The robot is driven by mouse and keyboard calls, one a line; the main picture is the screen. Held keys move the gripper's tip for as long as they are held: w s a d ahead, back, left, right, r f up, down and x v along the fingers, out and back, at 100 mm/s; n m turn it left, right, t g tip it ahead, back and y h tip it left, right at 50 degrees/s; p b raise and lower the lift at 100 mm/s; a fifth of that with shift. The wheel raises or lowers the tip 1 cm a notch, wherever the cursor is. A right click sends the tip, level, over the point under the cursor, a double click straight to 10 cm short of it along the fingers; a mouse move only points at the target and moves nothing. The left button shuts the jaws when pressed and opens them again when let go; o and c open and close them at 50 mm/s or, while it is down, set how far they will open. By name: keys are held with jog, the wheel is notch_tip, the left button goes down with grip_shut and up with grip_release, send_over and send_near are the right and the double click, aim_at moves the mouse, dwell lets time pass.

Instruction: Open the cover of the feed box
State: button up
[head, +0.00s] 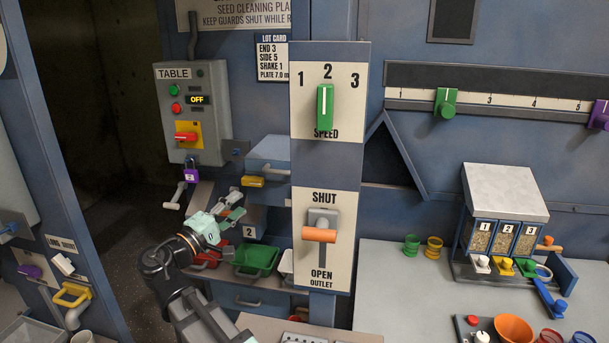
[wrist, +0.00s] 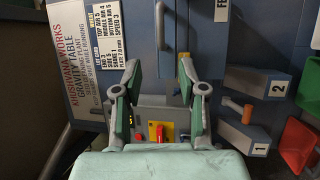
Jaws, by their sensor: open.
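The feed box (head: 268,153) is a blue-grey box on the machine left of the speed panel in the head view. A yellow handle (head: 253,182) sits at its lower front. In the wrist view, a partly cut-off label starting "FE" (wrist: 222,11) marks a blue-grey face, and a yellow piece (wrist: 185,67) shows by the right finger. My gripper (head: 236,206) is open and empty, below and left of the yellow handle. Its spread fingers also show in the wrist view (wrist: 160,72). The cover looks closed; its edge is not clear.
The control box (head: 192,112) with a purple padlock (head: 190,175) stands left. Red and green trays (head: 256,259) and numbered spouts are below my gripper. The SPEED and SHUT/OPEN panel (head: 326,165) rises close on the right. The grey bench (head: 400,290) lies farther right.

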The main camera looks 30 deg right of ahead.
aim_at(277, 173)
jog(key=p+x, duration=0.3)
jog(key=x, duration=1.4)
jog(key=shift+d+r, duration=0.15)
jog(key=shift+d, duration=0.05)
jog(key=shift+c, duration=0.3)
grip_shut()
